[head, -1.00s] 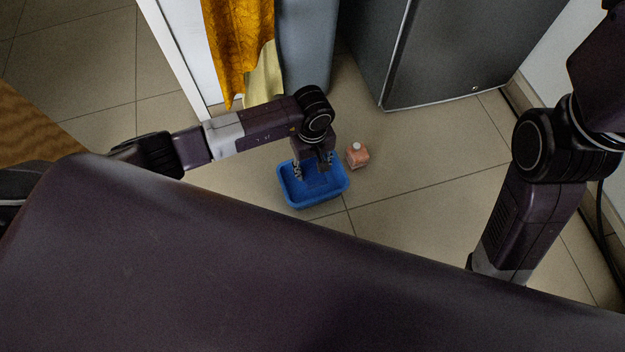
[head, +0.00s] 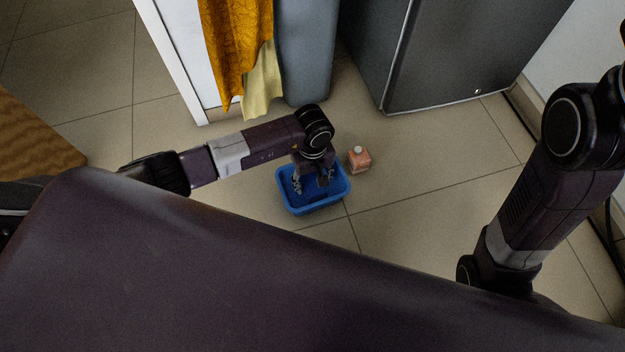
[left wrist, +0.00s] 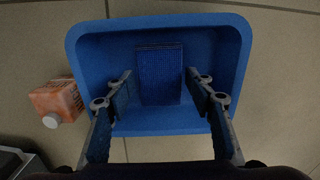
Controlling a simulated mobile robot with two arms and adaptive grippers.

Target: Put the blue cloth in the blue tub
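The blue tub (head: 308,208) stands on the tiled floor in the middle of the head view. In the left wrist view the tub (left wrist: 230,50) is seen from above. The blue cloth (left wrist: 160,78), a ribbed rectangular piece, lies inside on the tub's bottom. My left gripper (head: 311,184) points down into the tub. Its two fingers (left wrist: 160,90) are apart, one on each side of the cloth, with gaps between them and it. In the head view the gripper hides much of the tub's inside. My right gripper is not in view.
An orange carton with a white cap (head: 359,160) stands right beside the tub. A grey cabinet (head: 455,55), a blue-grey bin (head: 303,50) and hanging yellow cloths (head: 240,55) are behind.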

